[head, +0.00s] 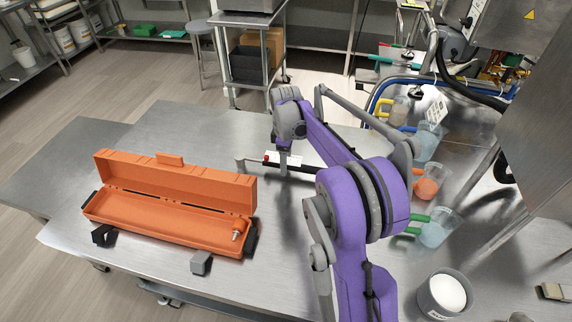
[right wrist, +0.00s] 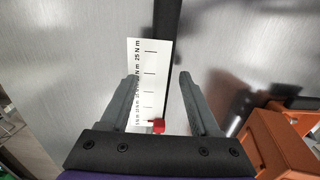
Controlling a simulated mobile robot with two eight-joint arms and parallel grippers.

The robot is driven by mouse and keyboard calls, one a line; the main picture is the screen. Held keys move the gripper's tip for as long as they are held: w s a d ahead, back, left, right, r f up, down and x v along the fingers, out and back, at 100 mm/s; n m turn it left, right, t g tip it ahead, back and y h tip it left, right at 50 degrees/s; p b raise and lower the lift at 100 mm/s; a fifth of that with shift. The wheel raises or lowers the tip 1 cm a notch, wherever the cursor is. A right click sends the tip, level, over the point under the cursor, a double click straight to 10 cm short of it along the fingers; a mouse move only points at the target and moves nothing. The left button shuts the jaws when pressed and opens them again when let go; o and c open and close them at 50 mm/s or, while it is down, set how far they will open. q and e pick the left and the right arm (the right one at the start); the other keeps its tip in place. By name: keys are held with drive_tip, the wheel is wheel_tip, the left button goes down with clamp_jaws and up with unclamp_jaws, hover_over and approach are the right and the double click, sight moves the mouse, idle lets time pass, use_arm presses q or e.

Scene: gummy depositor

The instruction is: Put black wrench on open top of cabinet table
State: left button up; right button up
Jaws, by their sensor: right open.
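The black wrench (head: 301,169) lies on the steel table (head: 170,120), with a white torque-scale label and a red knob. In the right wrist view its black shaft (right wrist: 163,20) runs up from the label (right wrist: 148,75). My right gripper (head: 283,160) points down over the wrench and partly hides it. In the right wrist view the right gripper (right wrist: 158,78) is open, one finger on each side of the label and red knob; I cannot tell if they touch. The left gripper is out of view. Which surface is the cabinet table's open top is unclear.
An open orange toolbox (head: 170,175) stands left of the wrench, with a small metal part (head: 236,235) in it. Pitchers (head: 430,180) and a white-filled pot (head: 443,294) line the right side. A steel cart (head: 247,20) stands behind the table.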

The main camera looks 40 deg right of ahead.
wheel_tip(320, 180, up, 10)
drive_tip(key=s+a+m+t, duration=0.35)
drive_tip(key=s+a, duration=0.65)
drive_tip(key=a, duration=0.4)
drive_tip(key=s+a+f+m, duration=0.1)
drive_tip(key=s+a+f, duration=0.1)
drive_tip(key=s+f, duration=0.1)
drive_tip(key=s+a+f+m+t, duration=0.1)
drive_tip(key=s+a+f, duration=0.2)
drive_tip(key=s, duration=0.2)
drive_tip(key=s+a+f+m+t, duration=0.1)
drive_tip(key=s+a+f+m, duration=0.1)
drive_tip(key=s+a+f, duration=0.1)
drive_tip(key=shift+s+a+f+p, duration=0.15)
drive_tip(key=shift+s+a+p, duration=0.15)
drive_tip(key=shift+s, duration=0.35)
drive_tip(key=shift+f, duration=0.2)
